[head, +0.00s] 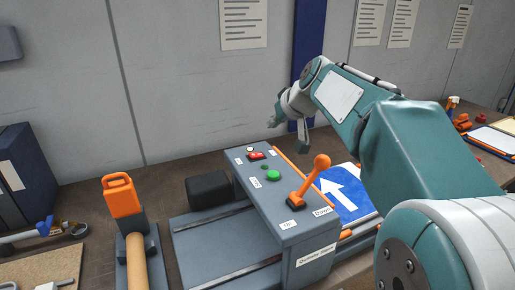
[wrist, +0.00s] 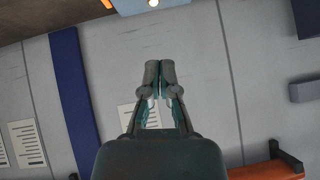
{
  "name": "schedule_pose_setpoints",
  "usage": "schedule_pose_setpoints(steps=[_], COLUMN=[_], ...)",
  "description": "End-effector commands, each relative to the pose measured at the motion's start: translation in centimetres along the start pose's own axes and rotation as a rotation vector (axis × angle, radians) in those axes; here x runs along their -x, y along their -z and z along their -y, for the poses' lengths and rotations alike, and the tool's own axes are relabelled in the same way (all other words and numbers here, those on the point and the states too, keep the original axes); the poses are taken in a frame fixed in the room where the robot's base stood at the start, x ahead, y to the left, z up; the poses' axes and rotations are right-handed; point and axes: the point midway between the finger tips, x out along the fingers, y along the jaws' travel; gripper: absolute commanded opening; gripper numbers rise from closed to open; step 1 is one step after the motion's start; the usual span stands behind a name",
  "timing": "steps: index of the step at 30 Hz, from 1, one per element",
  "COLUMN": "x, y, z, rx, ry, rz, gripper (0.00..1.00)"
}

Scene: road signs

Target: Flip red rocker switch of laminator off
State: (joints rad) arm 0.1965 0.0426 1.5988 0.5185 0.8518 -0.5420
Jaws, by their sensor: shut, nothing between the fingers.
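The laminator (head: 284,222) is a grey box on the bench in the middle of the head view. Its red rocker switch (head: 257,156) sits near the far end of the top, with a green button (head: 272,175) and an orange lever (head: 311,182) nearer to me. I cannot tell the switch's position. My gripper (head: 273,122) is in the air above and beyond the laminator's far end, apart from the switch. In the wrist view my gripper (wrist: 160,64) is shut and empty, with the wall behind it. The switch is not visible in the wrist view.
A blue sign with a white arrow (head: 346,193) lies right of the laminator. A dark blue binder (head: 27,180) is at far left. The grey wall (head: 180,80) rises behind.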

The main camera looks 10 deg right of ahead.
Motion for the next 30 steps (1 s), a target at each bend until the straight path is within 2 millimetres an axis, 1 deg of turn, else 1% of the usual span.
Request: schedule_pose_setpoints(steps=[2,5,20,24,30], x=[-0.3,-1.2,-10.4,-11.7,-12.8], y=[0.0,-0.1,-0.1,-1.8,-2.8], z=[0.0,0.0,0.0,0.1,0.0], rx=[0.0,0.0,0.0,-0.001,0.0], ry=[0.0,0.001,0.001,0.001,0.0], rz=[0.001,0.003,0.003,0.002,0.0], gripper=[0.0,0.0,0.0,0.0,0.0])
